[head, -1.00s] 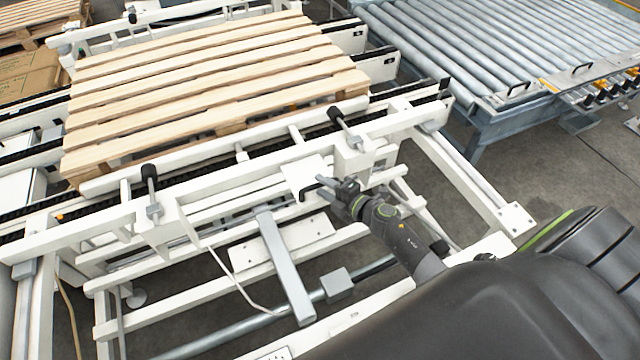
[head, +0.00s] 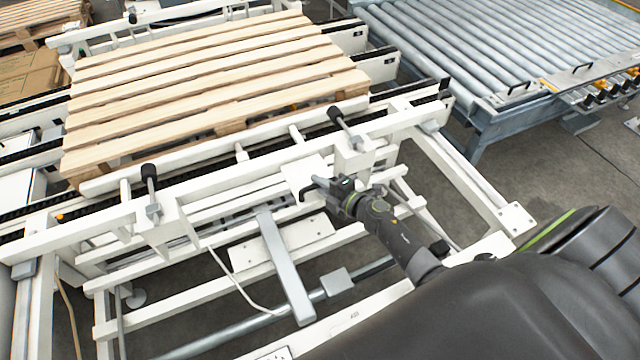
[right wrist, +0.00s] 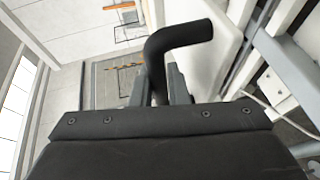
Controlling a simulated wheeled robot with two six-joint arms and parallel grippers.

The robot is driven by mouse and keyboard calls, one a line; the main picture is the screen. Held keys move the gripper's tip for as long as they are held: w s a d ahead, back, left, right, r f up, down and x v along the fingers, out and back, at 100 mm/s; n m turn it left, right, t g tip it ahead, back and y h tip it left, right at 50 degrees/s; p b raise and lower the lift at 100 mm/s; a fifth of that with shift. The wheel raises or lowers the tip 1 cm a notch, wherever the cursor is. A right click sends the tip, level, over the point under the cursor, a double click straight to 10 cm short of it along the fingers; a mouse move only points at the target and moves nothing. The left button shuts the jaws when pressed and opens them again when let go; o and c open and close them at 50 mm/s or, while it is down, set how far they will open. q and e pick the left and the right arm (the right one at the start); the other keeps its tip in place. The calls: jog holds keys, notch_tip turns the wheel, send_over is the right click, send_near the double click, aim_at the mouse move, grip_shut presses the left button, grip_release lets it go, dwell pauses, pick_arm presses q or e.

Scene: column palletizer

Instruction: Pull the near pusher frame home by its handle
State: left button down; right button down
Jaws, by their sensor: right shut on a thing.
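The near pusher frame (head: 225,176) is the long white frame along the near side of the wooden pallet (head: 200,95), with black-tipped rods standing on it. A white bracket plate (head: 306,172) projects from it toward me. My right gripper (head: 318,189) is at this bracket's near edge. In the right wrist view a black bent handle (right wrist: 180,36) rises between the fingers (right wrist: 163,88), which are shut on its lower part. In the head view the handle is mostly hidden by the gripper. My left gripper is not in view.
White machine beams and a grey bar (head: 285,265) lie below and in front of the frame. A thin pale cable hangs there. A roller conveyor (head: 490,50) stands at the back right. Bare floor (head: 520,150) shows at the right.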

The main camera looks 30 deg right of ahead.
jog(key=shift+s, duration=0.15)
jog(key=s+p, duration=0.1)
jog(key=s, duration=0.7)
jog(key=shift+a+p, duration=0.25)
jog(key=shift+p, duration=0.15)
jog(key=c, duration=1.4)
grip_release()
jog(key=shift+w, duration=0.1)
